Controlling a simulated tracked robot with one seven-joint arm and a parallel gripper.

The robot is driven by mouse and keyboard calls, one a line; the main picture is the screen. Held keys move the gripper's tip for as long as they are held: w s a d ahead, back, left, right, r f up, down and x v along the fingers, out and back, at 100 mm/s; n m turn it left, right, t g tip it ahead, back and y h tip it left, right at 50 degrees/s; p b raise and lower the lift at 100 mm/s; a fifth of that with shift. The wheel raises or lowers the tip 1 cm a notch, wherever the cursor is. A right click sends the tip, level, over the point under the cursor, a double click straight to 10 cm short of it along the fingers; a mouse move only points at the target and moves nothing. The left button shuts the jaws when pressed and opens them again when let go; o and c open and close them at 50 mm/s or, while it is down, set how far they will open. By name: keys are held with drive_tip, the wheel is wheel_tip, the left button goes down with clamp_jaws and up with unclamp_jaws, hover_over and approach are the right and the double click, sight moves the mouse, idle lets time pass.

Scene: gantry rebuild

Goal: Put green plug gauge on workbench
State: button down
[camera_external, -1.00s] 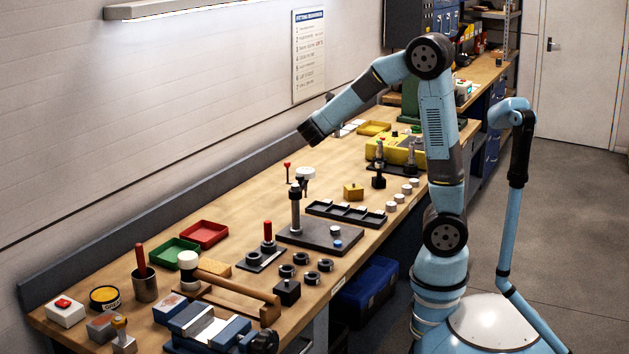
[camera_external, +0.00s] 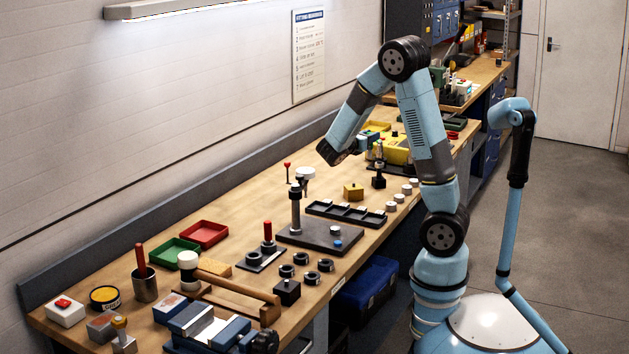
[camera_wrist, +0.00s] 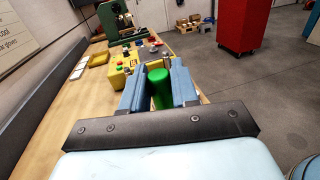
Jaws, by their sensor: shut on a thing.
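The green plug gauge (camera_wrist: 160,92) is an upright-looking green cylinder between the blue jaws of my gripper (camera_wrist: 159,78) in the wrist view. My gripper is shut on it. In the external view my gripper (camera_external: 368,143) hangs above the far part of the workbench (camera_external: 250,221), near the yellow box. The gauge cannot be made out there. The wooden workbench top also shows on the left of the wrist view (camera_wrist: 60,128).
A yellow box (camera_external: 398,150) with buttons stands near my gripper. A black plate with a post (camera_external: 320,236), a slotted black tray (camera_external: 345,213) and several white caps are nearer. Red (camera_external: 204,234) and green (camera_external: 175,252) trays lie left. Bare wood lies along the back.

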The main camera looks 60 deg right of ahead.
drive_tip(key=shift+f, duration=0.8)
drive_tip(key=shift+w+d+f, duration=1.15)
drive_tip(key=shift+w+f, duration=0.9)
drive_tip(key=shift+f, duration=0.15)
drive_tip(key=shift+w+d+f, duration=1.1)
drive_tip(key=shift+w+f, duration=0.9)
drive_tip(key=shift+f, duration=0.15)
drive_tip(key=shift+w+d+f, duration=1.15)
drive_tip(key=shift+w+f, duration=0.9)
drive_tip(key=shift+f, duration=0.15)
drive_tip(key=c, duration=0.8)
unclamp_jaws()
drive_tip(key=shift+f, duration=0.1)
drive_tip(key=shift+c, duration=0.2)
